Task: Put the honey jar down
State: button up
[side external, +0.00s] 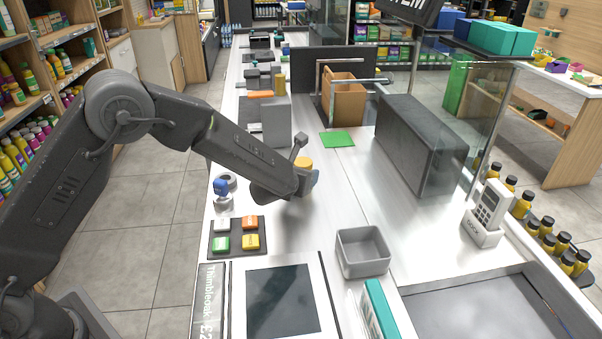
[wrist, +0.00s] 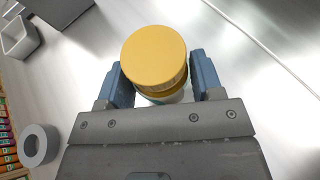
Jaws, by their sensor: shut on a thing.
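The honey jar (wrist: 154,57) has a round yellow lid and sits between the two blue fingers of my gripper (wrist: 162,84) in the wrist view. My gripper is shut on it. In the side external view the jar's yellow top (side external: 303,163) shows just beyond my gripper (side external: 308,181), over the white counter (side external: 345,215). The arm hides most of the jar's body. I cannot tell whether its base touches the counter.
A green square (side external: 337,139) lies on the counter behind the jar. A grey open bin (side external: 362,252) stands in front, to the right. A grey box (side external: 276,121) stands behind the arm. A button pad (side external: 236,237) and a grey ring (wrist: 39,145) are to the left.

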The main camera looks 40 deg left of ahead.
jog(key=o, duration=1.1)
jog(key=shift+o, duration=0.2)
